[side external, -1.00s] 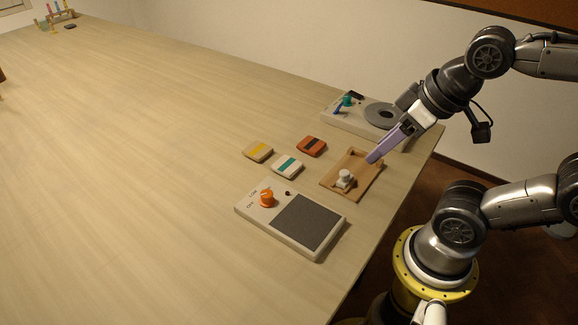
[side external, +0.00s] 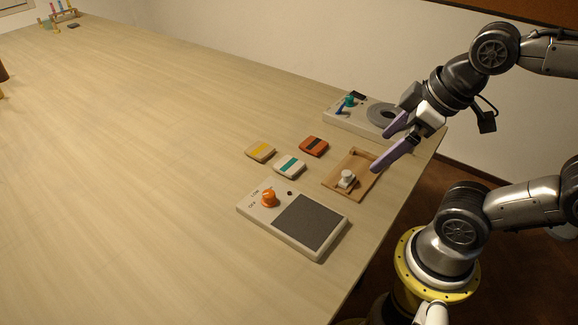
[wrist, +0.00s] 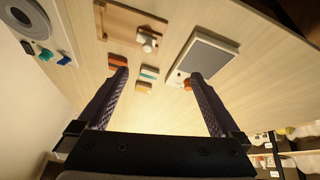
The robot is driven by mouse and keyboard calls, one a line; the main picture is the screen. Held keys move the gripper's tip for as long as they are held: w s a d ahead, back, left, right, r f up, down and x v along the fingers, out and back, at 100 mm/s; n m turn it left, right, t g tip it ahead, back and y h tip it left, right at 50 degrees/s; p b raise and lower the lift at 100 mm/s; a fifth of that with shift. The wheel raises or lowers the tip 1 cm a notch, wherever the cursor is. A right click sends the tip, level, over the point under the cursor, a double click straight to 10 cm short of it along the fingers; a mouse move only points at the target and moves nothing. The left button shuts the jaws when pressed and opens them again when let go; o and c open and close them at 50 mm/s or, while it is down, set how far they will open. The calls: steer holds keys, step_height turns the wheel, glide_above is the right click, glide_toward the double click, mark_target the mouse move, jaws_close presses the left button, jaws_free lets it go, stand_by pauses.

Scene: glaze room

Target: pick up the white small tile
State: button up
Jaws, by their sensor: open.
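The white small tile (side external: 289,166) has a teal stripe and lies flat on the wooden table between two other tiles. It also shows in the wrist view (wrist: 149,73), between and beyond my fingertips. A yellow-striped beige tile (side external: 260,152) lies to its upper left. An orange tile (side external: 314,146) with a dark stripe lies to its upper right. My gripper (side external: 381,151) is open and empty, above the table's right side near the wooden tray and well to the right of the white tile. Its purple fingers are spread wide in the wrist view (wrist: 158,74).
A wooden tray (side external: 352,162) with a white knobbed piece (side external: 346,178) lies right of the tiles. A device with an orange knob and dark pad (side external: 310,220) is in front. Another device with a grey disc (side external: 383,114) stands behind. The table's left side is mostly clear.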

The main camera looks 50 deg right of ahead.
step_height(320, 180, up, 3)
steer(key=w+n, duration=0.3)
steer(key=n, duration=0.2)
steer(key=n+g, duration=0.5)
steer(key=n, duration=0.5)
glide_above(289, 165)
steer(key=f, duration=1.1)
steer(key=shift+s+a+f, duration=0.1)
steer(key=shift+s+a, duration=0.05)
steer(key=shift+s, duration=0.1)
steer(key=shift+w+d+f, duration=0.1)
steer(key=shift+w+f, duration=0.05)
steer(key=shift+f, duration=1.4)
steer(key=shift+w+d+f, duration=0.1)
steer(key=shift+w+f, duration=0.05)
steer(key=shift+f, duration=1.4)
steer(key=c, duration=1.4)
